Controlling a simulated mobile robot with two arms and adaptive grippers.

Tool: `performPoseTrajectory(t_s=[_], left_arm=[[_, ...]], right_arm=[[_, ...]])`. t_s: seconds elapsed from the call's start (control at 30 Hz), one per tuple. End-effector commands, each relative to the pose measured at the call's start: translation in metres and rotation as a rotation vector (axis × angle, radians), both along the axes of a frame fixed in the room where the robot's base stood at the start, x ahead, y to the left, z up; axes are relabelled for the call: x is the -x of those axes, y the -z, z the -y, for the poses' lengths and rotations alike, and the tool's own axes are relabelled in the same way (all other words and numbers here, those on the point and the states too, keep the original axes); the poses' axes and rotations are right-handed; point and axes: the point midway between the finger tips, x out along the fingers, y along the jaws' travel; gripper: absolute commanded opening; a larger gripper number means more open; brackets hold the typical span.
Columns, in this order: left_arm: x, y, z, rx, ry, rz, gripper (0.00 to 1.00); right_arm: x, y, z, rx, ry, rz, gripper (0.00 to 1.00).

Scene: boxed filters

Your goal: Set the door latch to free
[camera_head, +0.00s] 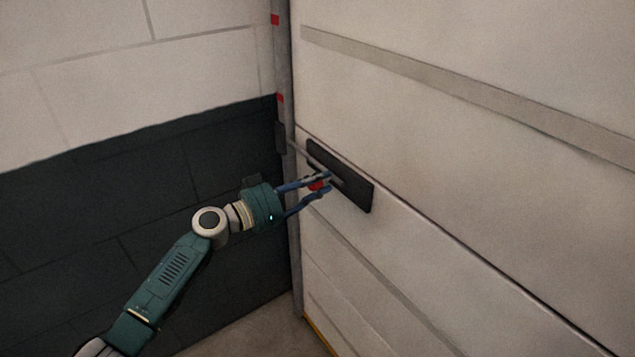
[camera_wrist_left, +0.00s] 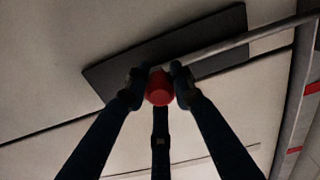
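The door latch has a dark plate (camera_head: 358,192) on the pale door, a thin grey bar (camera_head: 301,151) and a red knob (camera_head: 317,185). The bar runs from the plate left to a dark bracket (camera_head: 280,138) on the door post. In the left wrist view, the red knob (camera_wrist_left: 159,88) sits in front of the plate (camera_wrist_left: 110,77), with the bar (camera_wrist_left: 235,43) leading up to the right. My left gripper (camera_head: 324,184) has its fingers on both sides of the knob and appears closed on it; a third finger shows below. My right gripper is not in view.
The large panelled door (camera_head: 450,170) fills the right side. A grey post (camera_head: 283,60) with red marks stands at its left edge, against a wall (camera_head: 120,180) that is dark below and pale above. A little floor (camera_head: 250,335) shows at the bottom.

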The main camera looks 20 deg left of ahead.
Motion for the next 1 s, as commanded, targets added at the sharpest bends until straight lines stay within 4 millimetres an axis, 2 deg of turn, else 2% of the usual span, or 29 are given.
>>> performPoseTrajectory(t_s=[0.17, 0.5, 0.83, 0.87, 0.93, 0.97, 1.0], left_arm=[[0.001, -0.001, 0.002, 0.000, 0.000, 0.002, 0.00], [0.037, -0.001, 0.047, 0.001, 0.001, 0.002, 0.00], [0.040, -0.001, 0.052, 0.002, 0.002, 0.001, 0.00], [0.040, -0.001, 0.052, 0.002, 0.003, 0.001, 0.25], [0.040, -0.001, 0.052, 0.002, 0.003, 0.001, 0.39], [0.040, -0.001, 0.052, 0.002, 0.003, 0.001, 0.43], [0.040, -0.001, 0.052, 0.002, 0.002, 0.000, 0.43]], right_arm=[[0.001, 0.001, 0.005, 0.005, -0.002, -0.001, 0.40], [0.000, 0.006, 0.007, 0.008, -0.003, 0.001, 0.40], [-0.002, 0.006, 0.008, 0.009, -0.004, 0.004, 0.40], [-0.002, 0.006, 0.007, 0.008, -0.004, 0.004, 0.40], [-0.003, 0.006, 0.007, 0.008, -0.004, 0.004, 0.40], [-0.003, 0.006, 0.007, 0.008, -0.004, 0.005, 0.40], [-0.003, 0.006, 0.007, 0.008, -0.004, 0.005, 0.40]])
